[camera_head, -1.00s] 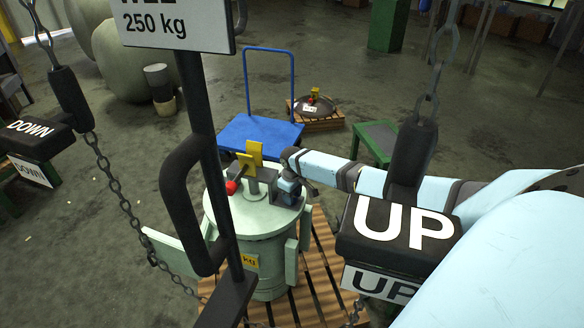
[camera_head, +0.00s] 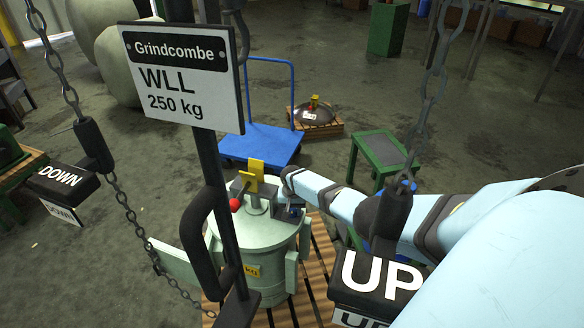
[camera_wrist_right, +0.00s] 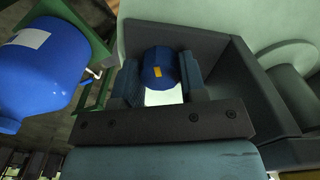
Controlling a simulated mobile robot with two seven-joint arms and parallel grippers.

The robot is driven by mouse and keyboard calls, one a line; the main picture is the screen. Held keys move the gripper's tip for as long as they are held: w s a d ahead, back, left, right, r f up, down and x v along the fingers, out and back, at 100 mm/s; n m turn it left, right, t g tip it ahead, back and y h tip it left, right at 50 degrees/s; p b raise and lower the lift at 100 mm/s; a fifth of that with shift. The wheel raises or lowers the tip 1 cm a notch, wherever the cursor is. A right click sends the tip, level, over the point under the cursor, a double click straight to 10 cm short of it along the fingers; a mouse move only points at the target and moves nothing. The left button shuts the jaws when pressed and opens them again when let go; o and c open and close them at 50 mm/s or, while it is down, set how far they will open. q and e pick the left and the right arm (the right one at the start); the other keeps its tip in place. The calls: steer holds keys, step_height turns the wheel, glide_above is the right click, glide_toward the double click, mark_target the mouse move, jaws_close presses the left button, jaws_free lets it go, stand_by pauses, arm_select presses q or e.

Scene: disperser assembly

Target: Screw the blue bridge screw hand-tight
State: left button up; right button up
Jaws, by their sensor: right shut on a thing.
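The blue bridge screw (camera_wrist_right: 158,68) shows in the right wrist view as a round dark-blue head with a small yellow mark. My right gripper (camera_wrist_right: 160,85) is shut on it, one finger on each side. A white patch shows just below the head. The screw's shank and thread are hidden. In the head view my right gripper (camera_head: 290,209) is at the right of the grey bridge (camera_head: 258,204) on top of the pale green vessel (camera_head: 262,240). The screw is too small there to tell how deep it sits. My left gripper is not in view.
A red knob (camera_head: 235,205) and yellow lever (camera_head: 256,168) stand on the vessel top. A hoist handle with a WLL 250 kg sign (camera_head: 181,75), chains, and UP (camera_head: 378,280) and DOWN (camera_head: 68,180) blocks hang in front. A blue trolley (camera_head: 262,145) and green stool (camera_head: 380,152) stand behind.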

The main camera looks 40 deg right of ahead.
mark_target(292, 210)
steer(key=shift+m+p, duration=0.45)
steer(key=shift+m, duration=1.05)
steer(key=o, duration=0.9)
step_height(292, 210, up, 6)
steer(key=p, duration=0.2)
steer(key=shift+r+p, duration=0.2)
steer(key=shift+p, duration=0.1)
step_height(292, 210, up, 8)
steer(key=shift+f, duration=0.2)
